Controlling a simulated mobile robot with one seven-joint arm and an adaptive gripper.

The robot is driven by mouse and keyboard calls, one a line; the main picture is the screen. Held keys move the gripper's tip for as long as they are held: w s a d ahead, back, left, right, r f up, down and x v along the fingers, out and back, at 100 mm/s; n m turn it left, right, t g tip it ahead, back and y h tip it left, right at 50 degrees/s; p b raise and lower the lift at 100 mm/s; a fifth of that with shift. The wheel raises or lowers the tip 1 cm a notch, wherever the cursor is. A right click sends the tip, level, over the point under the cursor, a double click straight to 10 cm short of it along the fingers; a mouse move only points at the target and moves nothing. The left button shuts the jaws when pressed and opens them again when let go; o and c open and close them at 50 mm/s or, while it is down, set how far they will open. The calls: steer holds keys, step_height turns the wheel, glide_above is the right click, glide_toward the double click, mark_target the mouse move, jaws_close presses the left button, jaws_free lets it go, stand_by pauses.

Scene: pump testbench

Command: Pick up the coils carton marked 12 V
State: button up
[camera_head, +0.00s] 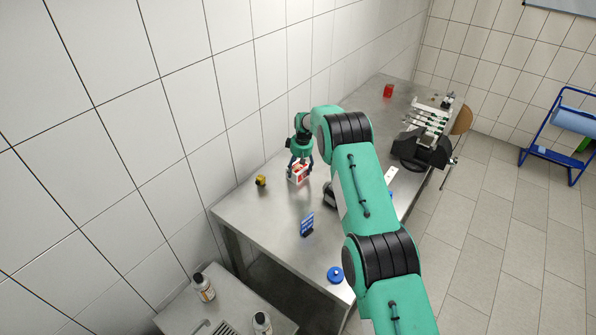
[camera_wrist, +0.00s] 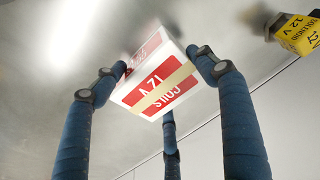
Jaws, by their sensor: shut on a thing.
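The coils carton (camera_wrist: 160,88) is white with red panels and a tan tape band. Its lettering reads upside down in the wrist view as COILS and 12 V. My gripper (camera_wrist: 160,75) is shut on it, with blue fingers on its left and right sides and a third finger behind. In the head view the carton (camera_head: 297,177) is under my gripper (camera_head: 300,164), over the left part of the steel table (camera_head: 250,218). I cannot tell whether it touches the table.
A yellow part marked 12 V (camera_head: 261,180) stands left of the carton. A red box (camera_head: 388,90) and a dark machine (camera_head: 425,148) are farther back. The tiled wall is close on the left.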

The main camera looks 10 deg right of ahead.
mark_target(297, 166)
steer(key=shift+r, duration=0.8)
steer(key=shift+w+r+b, duration=0.1)
steer(key=shift+r+b, duration=0.25)
steer(key=shift+r, duration=0.6)
steer(key=s+r+b, duration=0.1)
steer(key=s, duration=1.5)
steer(key=shift+d+r, duration=0.25)
steer(key=shift+d, duration=0.1)
